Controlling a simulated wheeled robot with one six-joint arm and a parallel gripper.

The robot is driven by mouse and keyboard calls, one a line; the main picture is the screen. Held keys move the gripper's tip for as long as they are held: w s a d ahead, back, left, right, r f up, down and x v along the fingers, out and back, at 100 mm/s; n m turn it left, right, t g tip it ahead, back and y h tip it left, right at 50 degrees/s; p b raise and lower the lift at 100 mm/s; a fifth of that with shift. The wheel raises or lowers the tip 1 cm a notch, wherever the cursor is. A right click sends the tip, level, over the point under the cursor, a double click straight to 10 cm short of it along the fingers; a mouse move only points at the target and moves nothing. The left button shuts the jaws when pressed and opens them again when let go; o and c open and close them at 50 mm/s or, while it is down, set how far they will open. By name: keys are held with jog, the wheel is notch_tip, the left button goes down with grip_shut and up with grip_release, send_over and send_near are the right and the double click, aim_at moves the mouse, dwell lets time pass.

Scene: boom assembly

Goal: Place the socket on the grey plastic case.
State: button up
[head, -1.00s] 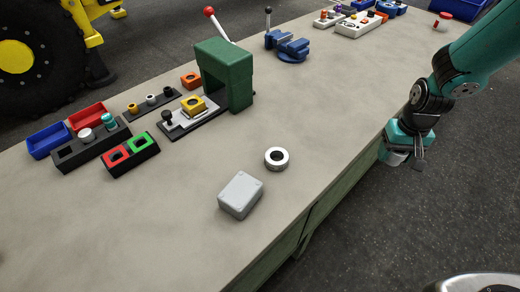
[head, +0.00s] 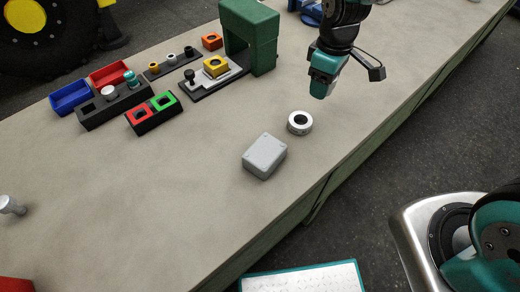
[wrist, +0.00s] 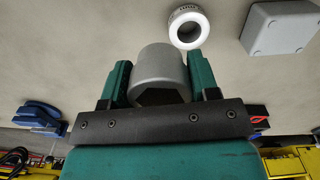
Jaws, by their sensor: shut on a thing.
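My gripper (wrist: 160,75) is shut on a grey metal socket (wrist: 158,68), a cylinder with a six-sided opening, seen between the green fingers in the wrist view. In the head view my gripper (head: 322,88) hangs above the bench, behind the white ring; the socket cannot be made out there. The grey plastic case (head: 264,156) lies on the bench near its front edge, with a bare, flat top. It also shows at the upper right of the wrist view (wrist: 280,28), apart from the socket.
A white-silver ring (head: 300,122) lies just behind the case. The bench left of the case is clear. A pale bolt-like part (head: 10,205) is at the left.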

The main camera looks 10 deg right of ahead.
jog(key=s+a+r+n, duration=0.5)
jog(key=a+r+n, duration=0.3)
jog(key=a+n, duration=0.25)
notch_tip(320, 180, up, 6)
jog(key=f+n, duration=0.1)
jog(key=n, duration=0.8)
send_over(265, 150)
notch_tip(265, 150, down, 19)
jog(key=shift+r, duration=0.1)
jog(key=shift+b, duration=0.3)
jog(key=shift+f, duration=0.25)
jog(key=o, duration=1)
jog(key=shift+o, duration=0.2)
jog(key=shift+r, duration=0.2)
